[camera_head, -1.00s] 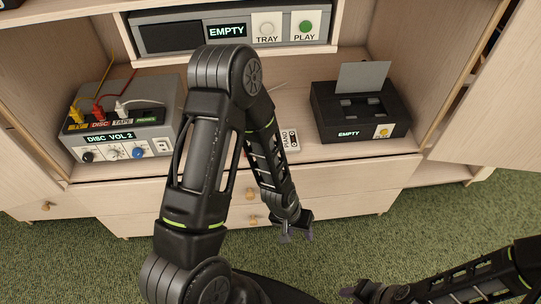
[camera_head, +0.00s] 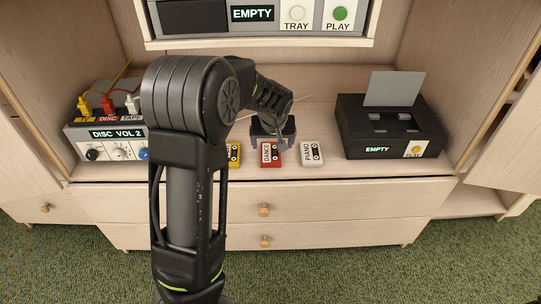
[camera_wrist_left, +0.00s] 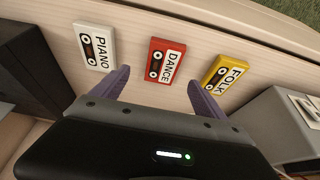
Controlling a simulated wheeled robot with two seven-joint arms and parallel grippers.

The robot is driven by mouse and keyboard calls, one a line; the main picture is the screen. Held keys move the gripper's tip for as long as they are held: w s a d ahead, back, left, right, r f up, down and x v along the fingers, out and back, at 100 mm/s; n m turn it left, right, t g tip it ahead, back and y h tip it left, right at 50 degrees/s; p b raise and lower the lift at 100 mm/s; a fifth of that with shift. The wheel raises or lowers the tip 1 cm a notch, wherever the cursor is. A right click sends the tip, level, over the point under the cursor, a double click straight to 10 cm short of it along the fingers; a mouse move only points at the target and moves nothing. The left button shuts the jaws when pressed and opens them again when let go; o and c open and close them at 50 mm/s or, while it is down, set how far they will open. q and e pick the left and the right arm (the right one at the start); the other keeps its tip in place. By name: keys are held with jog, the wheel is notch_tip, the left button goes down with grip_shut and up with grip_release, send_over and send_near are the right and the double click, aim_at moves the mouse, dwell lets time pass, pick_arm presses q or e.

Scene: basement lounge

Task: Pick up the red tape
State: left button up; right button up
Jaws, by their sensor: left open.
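The red tape (camera_head: 269,153), labelled DANCE, lies on the cabinet shelf between a yellow tape (camera_head: 234,154) and a white tape labelled PIANO (camera_head: 312,153). In the left wrist view the red tape (camera_wrist_left: 165,61) lies ahead of and between the two purple fingertips of my left gripper (camera_wrist_left: 158,84), with the white tape (camera_wrist_left: 94,46) to its left and the yellow FOLK tape (camera_wrist_left: 223,74) to its right. My left gripper (camera_head: 271,146) is open and empty, over or just behind the red tape; its exact height is hard to tell. My right gripper is out of view.
A grey switch box (camera_head: 108,137) reading DISC VOL 2, with plugged cables, stands at the shelf's left. A black tape player (camera_head: 388,130) reading EMPTY stands at the right. A disc player (camera_head: 262,22) sits above. Bare shelf (camera_head: 330,176) lies in front.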

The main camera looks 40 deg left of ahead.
aim_at(270, 153)
pick_arm(q)
jog(key=shift+x, duration=0.85)
jog(key=shift+b+x, duration=0.7)
jog(key=shift+x, duration=1.9)
jog(key=shift+s+a+f, duration=0.1)
jog(key=shift+s+a, duration=0.05)
jog(key=shift+a, duration=0.05)
jog(key=c, duration=1.5)
jog(key=shift+o, duration=0.2)
notch_tip(270, 153, up, 10)
jog(key=p, duration=0.2)
